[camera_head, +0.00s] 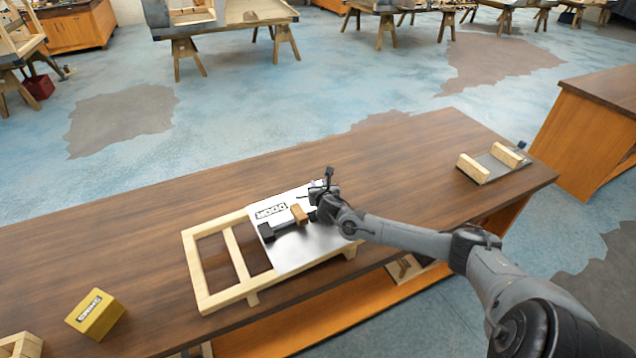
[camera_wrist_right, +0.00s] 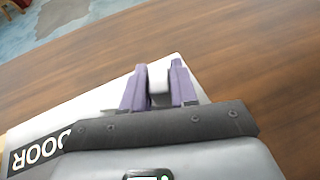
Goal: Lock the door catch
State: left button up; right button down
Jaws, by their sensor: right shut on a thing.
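The silver door panel (camera_head: 295,252), marked DOOR, lies in a pale wooden frame on the brown workbench. The door catch, with a dark block (camera_head: 266,232) and a brown wooden piece (camera_head: 298,214), is on the panel. My right gripper (camera_head: 322,193) is at the panel's far right part, beyond the wooden piece. The fingertips are unclear in the head view. My left gripper is out of view.
The wooden frame's open end (camera_head: 215,262) extends left. A yellow box (camera_head: 95,314) stands at the front left. Two wooden blocks on a plate (camera_head: 490,163) sit at the right end. The bench (camera_head: 150,235) is clear behind the frame.

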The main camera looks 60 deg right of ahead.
jog(key=shift+s+a+m+g+h, duration=0.15)
jog(key=shift+a+m+g+h, duration=0.15)
jog(key=shift+m+h, duration=0.15)
jog(key=c, duration=1)
grip_release()
jog(key=shift+o, duration=0.2)
jog(key=shift+s+r, duration=0.1)
jog(key=v, duration=1)
jog(key=shift+s+a+r, duration=0.15)
jog(key=shift+a+r, duration=0.05)
